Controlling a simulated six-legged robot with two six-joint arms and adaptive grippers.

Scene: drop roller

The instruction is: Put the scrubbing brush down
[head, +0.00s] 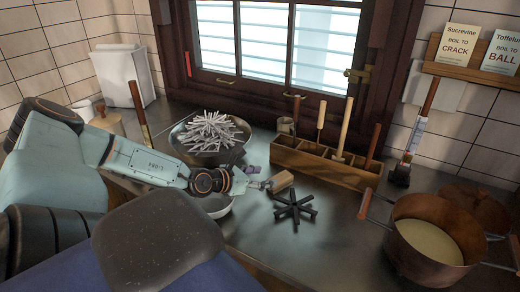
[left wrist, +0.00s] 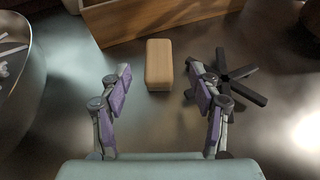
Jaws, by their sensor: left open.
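The scrubbing brush (left wrist: 158,64) appears as a pale wooden block, and any bristles are hidden beneath it. It lies on the metal counter between the wooden rack and the black star-shaped trivet. In the head view the brush (head: 282,181) sits just beyond my left fingertips. My left gripper (head: 262,183) is open and low over the counter. In the left wrist view its two purple-grey fingers stand apart, with the brush ahead of and between their tips and nothing visibly held. My right gripper is not in view.
The black trivet (head: 295,207) is close to the brush's right. The wooden rack (head: 325,168) with upright handles stands behind. A bowl of white sticks (head: 208,150) is at the left. A copper pot (head: 425,270) stands at the right. Counter between trivet and pot is clear.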

